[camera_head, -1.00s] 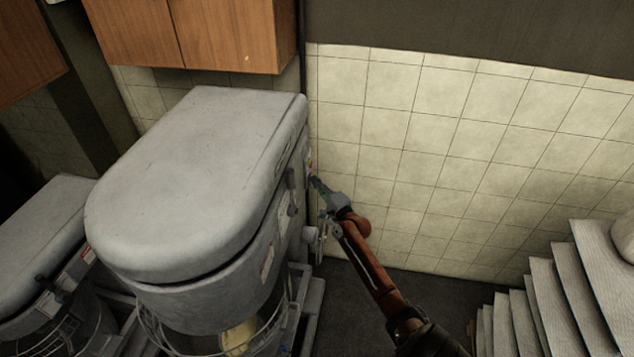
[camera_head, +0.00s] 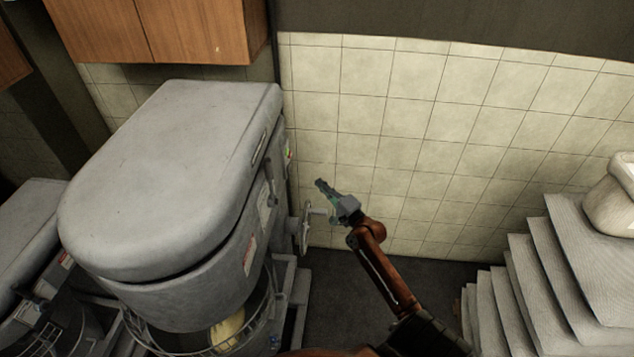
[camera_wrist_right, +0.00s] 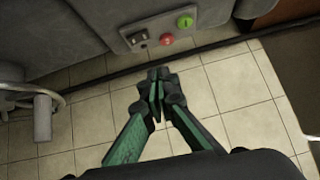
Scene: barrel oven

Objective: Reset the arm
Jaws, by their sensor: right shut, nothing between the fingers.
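My right gripper (camera_head: 322,187) is shut and empty in the head view. It hangs in the air to the right of the large grey mixer (camera_head: 175,180), apart from it, in front of the tiled wall. In the right wrist view its green and dark fingers (camera_wrist_right: 157,78) meet at the tips. Beyond them, the mixer's side shows a green button (camera_wrist_right: 185,22), a red button (camera_wrist_right: 166,39) and a dark switch (camera_wrist_right: 137,38). My left gripper is not in view.
A handwheel (camera_head: 306,230) sticks out from the mixer's right side. A stack of grey sheets (camera_head: 550,275) stands at the right with a white pot (camera_head: 612,195) on top. A second mixer (camera_head: 28,235) is at the left. Dark floor (camera_head: 345,290) is open between mixer and stack.

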